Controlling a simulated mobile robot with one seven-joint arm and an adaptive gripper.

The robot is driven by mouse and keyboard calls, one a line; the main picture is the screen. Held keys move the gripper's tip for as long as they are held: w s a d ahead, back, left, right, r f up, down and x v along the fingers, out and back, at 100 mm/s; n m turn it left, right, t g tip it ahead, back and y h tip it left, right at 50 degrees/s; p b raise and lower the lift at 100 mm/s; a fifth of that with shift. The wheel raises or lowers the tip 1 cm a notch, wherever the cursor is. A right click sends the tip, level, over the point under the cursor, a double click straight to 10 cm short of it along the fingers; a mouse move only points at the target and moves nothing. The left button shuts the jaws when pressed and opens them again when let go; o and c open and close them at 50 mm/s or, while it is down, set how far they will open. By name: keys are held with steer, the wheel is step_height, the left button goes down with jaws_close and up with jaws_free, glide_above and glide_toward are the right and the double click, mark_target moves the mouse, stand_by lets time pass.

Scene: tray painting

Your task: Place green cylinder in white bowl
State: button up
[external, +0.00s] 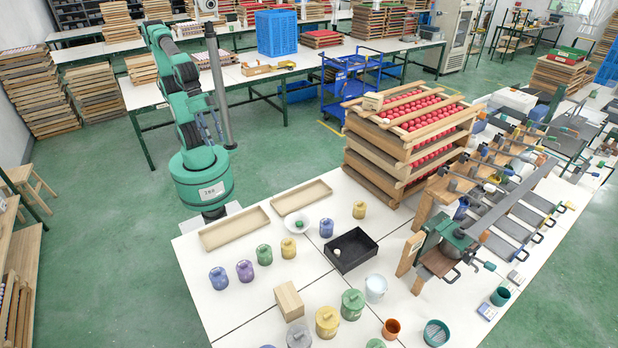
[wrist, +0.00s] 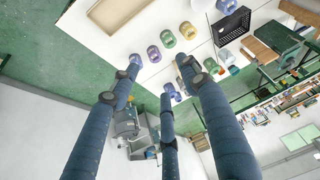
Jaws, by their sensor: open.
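The white bowl (external: 296,224) stands on the white table beside the wooden trays. A small green piece, which looks like the green cylinder (external: 299,224), lies inside the bowl. In the wrist view the bowl (wrist: 201,5) is at the top edge, and its contents are too small to tell. A larger green lidded jar (external: 264,254) stands in the row in front of the bowl and also shows in the wrist view (wrist: 168,38). My gripper (wrist: 160,77) is open and empty, its three blue fingers spread. In the external view my gripper (external: 211,125) is raised behind the table, well away from the bowl.
Purple (external: 245,270), blue (external: 218,278) and yellow (external: 288,248) jars stand near the bowl. A black crate (external: 352,249) is to its right and a wooden block (external: 289,300) in front. Shallow wooden trays (external: 235,228) line the back edge. Stacked bead trays (external: 405,140) rise at right.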

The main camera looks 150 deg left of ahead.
steer(key=shift+m+h, duration=0.3)
steer(key=shift+m, duration=0.6)
steer(key=shift+s+d+r, duration=0.15)
steer(key=shift+s+d, duration=0.2)
steer(key=shift+s, duration=0.3)
steer(key=shift+s+d+r, duration=0.1)
steer(key=shift+s+d, duration=0.3)
steer(key=shift+s, duration=0.3)
steer(key=shift+s+d+r, duration=0.15)
steer(key=shift+s+d, duration=0.2)
steer(key=shift+s, duration=0.3)
